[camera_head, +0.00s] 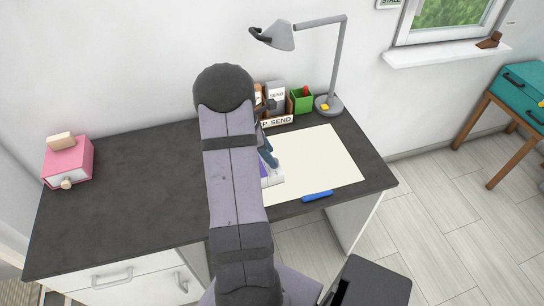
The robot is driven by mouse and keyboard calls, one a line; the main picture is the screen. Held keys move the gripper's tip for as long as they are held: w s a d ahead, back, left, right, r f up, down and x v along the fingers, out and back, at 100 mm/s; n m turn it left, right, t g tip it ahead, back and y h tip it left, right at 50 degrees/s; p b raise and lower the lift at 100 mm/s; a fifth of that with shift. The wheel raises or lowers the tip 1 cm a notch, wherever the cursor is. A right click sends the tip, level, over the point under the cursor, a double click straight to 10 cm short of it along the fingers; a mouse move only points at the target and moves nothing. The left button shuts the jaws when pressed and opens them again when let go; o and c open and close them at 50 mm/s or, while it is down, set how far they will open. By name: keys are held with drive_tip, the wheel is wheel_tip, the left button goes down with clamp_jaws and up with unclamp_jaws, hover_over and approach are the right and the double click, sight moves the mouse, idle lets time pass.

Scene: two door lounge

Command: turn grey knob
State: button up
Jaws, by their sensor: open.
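No grey knob can be made out; my arm covers the middle of the desk. Part of my gripper (270,158) shows just right of my arm, over a small white and purple item (273,174) at the left side of the cream desk mat (325,165). The rest of the gripper is hidden behind my arm. It is open, and I cannot tell whether it touches anything.
A pink box (72,156) with a pale round knob (66,183) stands on the dark desk (130,215) at left. A grey lamp (329,103), a green holder (302,101) and a sign (277,122) stand behind the mat. A blue pen (317,196) lies in front.

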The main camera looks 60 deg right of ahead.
drive_tip(key=shift+x, duration=1.35)
clamp_jaws()
